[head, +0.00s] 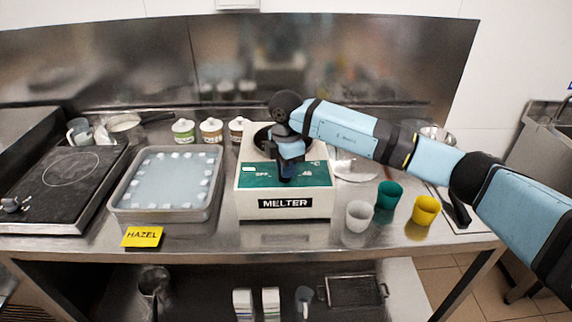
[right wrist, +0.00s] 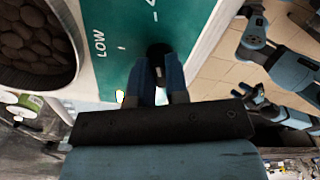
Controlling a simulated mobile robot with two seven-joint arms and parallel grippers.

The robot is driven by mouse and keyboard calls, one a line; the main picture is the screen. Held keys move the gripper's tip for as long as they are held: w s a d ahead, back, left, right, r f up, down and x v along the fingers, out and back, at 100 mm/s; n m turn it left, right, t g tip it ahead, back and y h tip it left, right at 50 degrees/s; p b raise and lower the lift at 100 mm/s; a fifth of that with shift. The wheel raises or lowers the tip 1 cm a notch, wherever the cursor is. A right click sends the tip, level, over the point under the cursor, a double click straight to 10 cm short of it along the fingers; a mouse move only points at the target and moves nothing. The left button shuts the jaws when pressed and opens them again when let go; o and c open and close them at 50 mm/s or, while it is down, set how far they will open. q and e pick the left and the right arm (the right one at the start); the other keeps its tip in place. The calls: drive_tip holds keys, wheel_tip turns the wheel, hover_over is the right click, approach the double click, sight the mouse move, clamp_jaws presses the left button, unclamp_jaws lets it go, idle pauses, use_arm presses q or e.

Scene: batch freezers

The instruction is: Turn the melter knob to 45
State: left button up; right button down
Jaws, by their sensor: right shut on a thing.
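The melter (head: 284,207) is a cream box with a green dial panel (head: 318,175) on its front and a black MELTER label. The panel carries the marks OFF and 45 in the head view, and LOW shows in the right wrist view. My right gripper (head: 285,178) reaches down in front of the panel and hides the knob in the head view. In the right wrist view its fingers (right wrist: 160,88) are closed on the black knob (right wrist: 158,50). The knob's pointer direction cannot be made out. My left gripper does not show in the head view.
A pan of dark discs (right wrist: 28,38) sits in the melter's top. A metal tray (head: 122,205) and HAZEL card (head: 142,237) are left. White (head: 358,216), green (head: 389,194) and yellow (head: 424,211) cups stand right. Several small tubs (head: 211,131) are behind.

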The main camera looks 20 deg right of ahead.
drive_tip(key=shift+m, duration=0.5)
drive_tip(key=c, duration=1.1)
unclamp_jaws()
wheel_tip(320, 180, up, 14)
drive_tip(key=shift+f+b, duration=0.1)
drive_tip(key=shift+b, duration=0.3)
